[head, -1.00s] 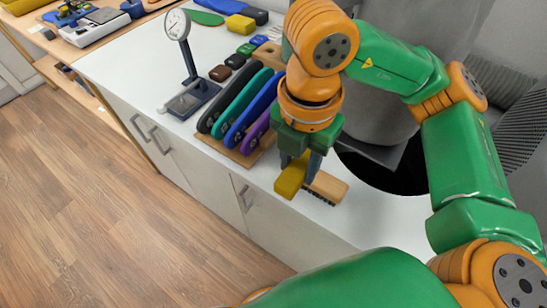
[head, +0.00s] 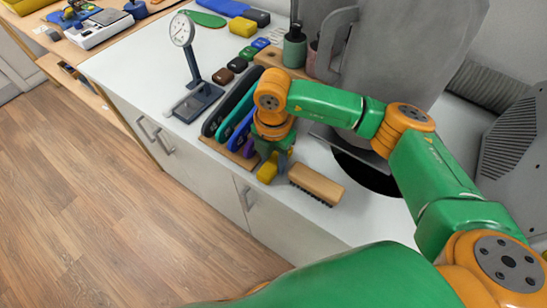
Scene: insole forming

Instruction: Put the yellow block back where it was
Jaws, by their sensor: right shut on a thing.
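My right gripper (head: 276,162) points down near the front edge of the white counter (head: 187,151), shut on a yellow block (head: 267,173). The block is partly hidden by the fingers and sits between the insole rack and the brush. I cannot tell whether it touches the counter. A second yellow block (head: 243,27) lies at the back, in front of a dark block. My left gripper is not in view.
Several coloured insoles stand in a wooden rack (head: 224,151) left of the gripper, very close to it. A wooden brush (head: 317,184) lies just to the right. A dial gauge (head: 190,75) stands left. A grey machine (head: 409,55) rises behind.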

